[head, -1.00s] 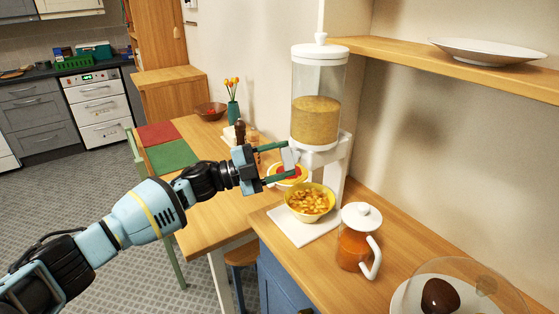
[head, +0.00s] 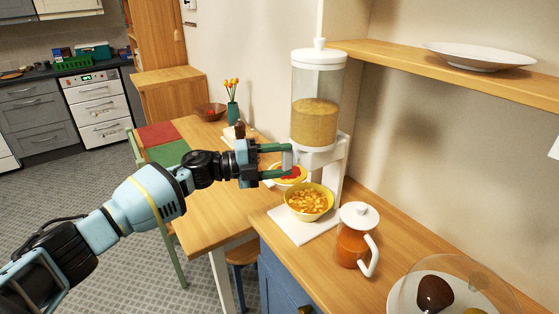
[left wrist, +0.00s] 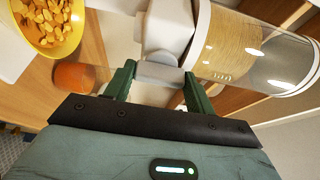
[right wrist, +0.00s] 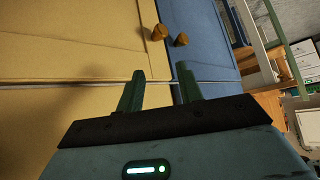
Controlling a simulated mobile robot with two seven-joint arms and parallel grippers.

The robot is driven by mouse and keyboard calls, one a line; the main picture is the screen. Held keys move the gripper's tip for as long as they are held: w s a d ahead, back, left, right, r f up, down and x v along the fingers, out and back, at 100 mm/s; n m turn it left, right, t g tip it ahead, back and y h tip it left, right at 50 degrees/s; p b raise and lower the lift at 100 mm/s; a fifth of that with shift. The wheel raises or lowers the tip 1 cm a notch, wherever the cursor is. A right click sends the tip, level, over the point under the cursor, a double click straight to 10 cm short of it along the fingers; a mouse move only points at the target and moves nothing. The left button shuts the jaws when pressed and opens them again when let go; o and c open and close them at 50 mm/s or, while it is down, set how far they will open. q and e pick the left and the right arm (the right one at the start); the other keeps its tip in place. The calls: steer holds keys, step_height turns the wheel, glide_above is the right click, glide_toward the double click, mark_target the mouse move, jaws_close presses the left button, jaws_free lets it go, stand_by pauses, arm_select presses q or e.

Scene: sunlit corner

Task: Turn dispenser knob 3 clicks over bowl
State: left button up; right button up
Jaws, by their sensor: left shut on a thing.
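The clear dispenser (head: 316,115), with a white lid and a grainy tan fill, stands on a white stand at the wall. Its white knob (head: 288,159) faces my left gripper (head: 276,162), which is shut on it. In the left wrist view the knob (left wrist: 160,73) lies between the two green fingertips (left wrist: 158,76). The yellow bowl (head: 309,201), holding golden cereal pieces, stands below the dispenser outlet; part of it shows in the left wrist view (left wrist: 48,28). My right gripper (right wrist: 158,88) is open and empty, facing cabinet fronts.
A white board (head: 293,228) lies under the bowl. An orange jug (head: 353,243) and a glass dome (head: 449,281) stand on the counter to the right. A plate with red food (head: 287,174) is behind the bowl. A shelf (head: 430,66) juts out at upper right.

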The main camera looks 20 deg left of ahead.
arm_select(q)
steer(key=shift+f, duration=0.1)
steer(key=o, duration=1)
steer(key=v, duration=0.7)
steer(key=shift+s+a+b, duration=0.2)
steer(key=shift+a+b, duration=0.15)
steer(key=shift+b, duration=0.05)
arm_select(e)
steer(key=shift+s+f, duration=0.45)
steer(key=shift+f, duration=0.15)
